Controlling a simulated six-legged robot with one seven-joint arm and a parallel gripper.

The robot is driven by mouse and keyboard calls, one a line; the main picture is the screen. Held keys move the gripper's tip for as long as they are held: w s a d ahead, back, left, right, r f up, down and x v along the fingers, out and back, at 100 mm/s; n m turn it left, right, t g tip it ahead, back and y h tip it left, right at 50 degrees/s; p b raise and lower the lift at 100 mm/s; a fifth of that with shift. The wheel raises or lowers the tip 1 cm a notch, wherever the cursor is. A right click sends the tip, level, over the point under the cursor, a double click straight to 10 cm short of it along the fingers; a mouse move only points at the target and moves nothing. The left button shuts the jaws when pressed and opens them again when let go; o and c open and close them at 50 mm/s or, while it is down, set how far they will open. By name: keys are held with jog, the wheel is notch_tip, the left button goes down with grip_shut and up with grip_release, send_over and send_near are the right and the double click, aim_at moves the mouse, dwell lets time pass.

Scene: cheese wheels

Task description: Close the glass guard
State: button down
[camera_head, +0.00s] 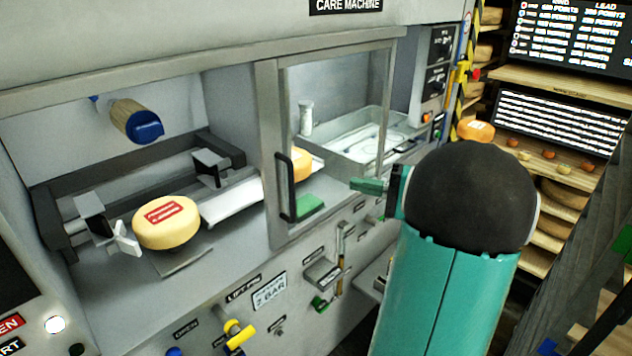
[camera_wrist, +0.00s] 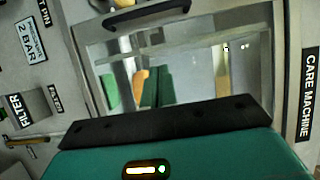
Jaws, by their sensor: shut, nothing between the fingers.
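The glass guard (camera_head: 336,75) is a grey-framed sliding pane in front of the right half of the care machine's opening. The left half stands uncovered. Its black upright handle (camera_head: 284,188) is on the guard's left frame; the handle also shows at the top of the wrist view (camera_wrist: 146,14). My gripper (camera_head: 368,187) is shut and empty, in front of the guard, to the right of the handle and apart from it. My teal arm hides part of the machine's right front. In the wrist view, my gripper's dark and teal body fills the bottom; its fingertips are not clear.
A cheese wheel (camera_head: 168,222) with a red label sits in the uncovered left bay, beside metal clamps. Another cheese (camera_head: 301,165) and a metal basin (camera_head: 345,140) show behind the glass. Yellow and green valves (camera_head: 238,334) stick out below. Cheese shelves stand at right.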

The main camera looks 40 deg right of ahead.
jog(key=w+a, duration=0.7)
jog(key=a, duration=0.2)
jog(key=shift+w, duration=0.3)
jog(key=shift+a+f, duration=0.1)
